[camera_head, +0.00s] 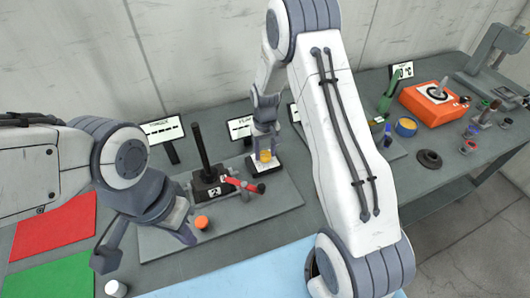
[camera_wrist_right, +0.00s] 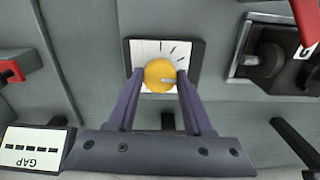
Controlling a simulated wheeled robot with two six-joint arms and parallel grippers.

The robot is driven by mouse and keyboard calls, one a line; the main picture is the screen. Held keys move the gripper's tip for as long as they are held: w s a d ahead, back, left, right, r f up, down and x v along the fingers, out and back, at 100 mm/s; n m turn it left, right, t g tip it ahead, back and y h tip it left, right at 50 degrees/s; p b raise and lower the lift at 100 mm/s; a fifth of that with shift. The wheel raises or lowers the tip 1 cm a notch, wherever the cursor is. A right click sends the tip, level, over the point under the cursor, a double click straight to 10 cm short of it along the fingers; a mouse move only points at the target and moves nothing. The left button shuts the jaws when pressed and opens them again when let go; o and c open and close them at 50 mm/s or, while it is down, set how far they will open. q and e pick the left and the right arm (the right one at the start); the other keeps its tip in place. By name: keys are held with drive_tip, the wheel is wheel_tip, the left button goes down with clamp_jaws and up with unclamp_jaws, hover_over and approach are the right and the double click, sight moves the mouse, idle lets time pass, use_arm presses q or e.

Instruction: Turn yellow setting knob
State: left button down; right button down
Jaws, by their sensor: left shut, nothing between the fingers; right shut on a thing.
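The yellow setting knob (camera_wrist_right: 161,75) sits on a white dial plate (camera_wrist_right: 143,47) with black tick marks and a dark border. A pale pointer mark on the knob points right in the right wrist view. My right gripper (camera_wrist_right: 160,80) is shut on the knob, one finger on each side. In the head view the yellow knob (camera_head: 265,156) shows just below my right gripper (camera_head: 264,145). My left gripper (camera_head: 146,250) is shut and empty, low at the left, apart from the knob; its fingertips are partly hidden by its own body.
A black lever device (camera_head: 208,182) with a red handle (camera_head: 243,185) stands left of the knob on a grey plate (camera_head: 285,197). An orange knob (camera_head: 202,222) lies in front. Red (camera_head: 55,228) and green (camera_head: 55,277) mats lie left. An orange device (camera_head: 432,103) stands right.

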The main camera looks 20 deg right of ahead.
sight(265, 154)
drive_tip(key=shift+w+n, duration=0.1)
drive_tip(key=shift+n, duration=0.2)
idle(0.4)
drive_tip(key=shift+c, duration=1.5)
unclamp_jaws()
drive_tip(key=shift+r, duration=0.1)
wheel_tip(265, 154, up, 10)
drive_tip(key=b, duration=0.2)
drive_tip(key=shift+r, duration=0.2)
